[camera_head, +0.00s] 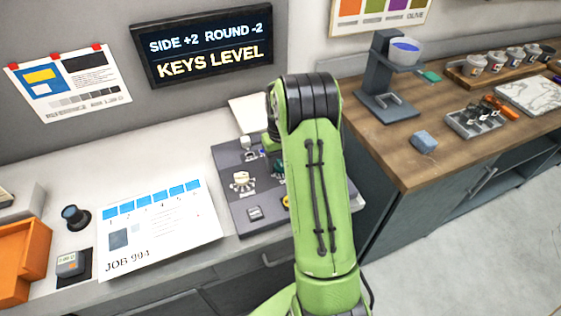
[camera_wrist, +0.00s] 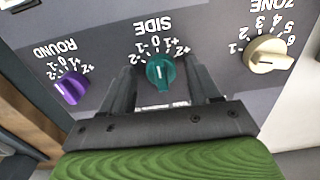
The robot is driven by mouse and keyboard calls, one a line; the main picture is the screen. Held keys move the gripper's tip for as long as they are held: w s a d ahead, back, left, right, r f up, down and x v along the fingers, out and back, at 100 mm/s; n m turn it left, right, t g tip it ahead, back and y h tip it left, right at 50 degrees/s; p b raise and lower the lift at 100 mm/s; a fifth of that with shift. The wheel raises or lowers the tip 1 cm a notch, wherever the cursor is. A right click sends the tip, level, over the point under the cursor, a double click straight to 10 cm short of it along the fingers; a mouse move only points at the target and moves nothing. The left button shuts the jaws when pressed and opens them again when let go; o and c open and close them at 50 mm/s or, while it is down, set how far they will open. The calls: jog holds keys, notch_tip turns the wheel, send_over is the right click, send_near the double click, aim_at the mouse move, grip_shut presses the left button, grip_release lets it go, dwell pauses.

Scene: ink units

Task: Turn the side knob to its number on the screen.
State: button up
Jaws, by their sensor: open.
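The screen (camera_head: 205,45) on the wall reads "SIDE +2 ROUND -2" and "KEYS LEVEL". The teal SIDE knob (camera_wrist: 161,73) is in the middle of the wrist view, below a printed scale from -2 to +2. I cannot tell its exact setting. My gripper (camera_wrist: 163,88) is open, with one dark finger on each side of the SIDE knob. Gaps show between the fingers and the knob. In the head view my arm hides the gripper and part of the grey control panel (camera_head: 226,158).
The purple ROUND knob (camera_wrist: 71,88) is left of my gripper and the cream ZONE knob (camera_wrist: 268,56) is right, both close to the fingers. A job sheet (camera_head: 160,240) lies left of the panel. An orange bin (camera_head: 22,262) stands at the far left.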

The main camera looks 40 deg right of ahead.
jog(key=c, duration=1)
jog(key=shift+m, duration=0.4)
jog(key=m, duration=0.4)
jog(key=shift+a+m, duration=0.1)
jog(key=shift+m, duration=0.3)
jog(key=m, duration=0.6)
jog(key=shift+w, duration=0.15)
jog(key=shift+r+m, duration=0.1)
jog(key=shift+m, duration=0.2)
jog(key=o, duration=1)
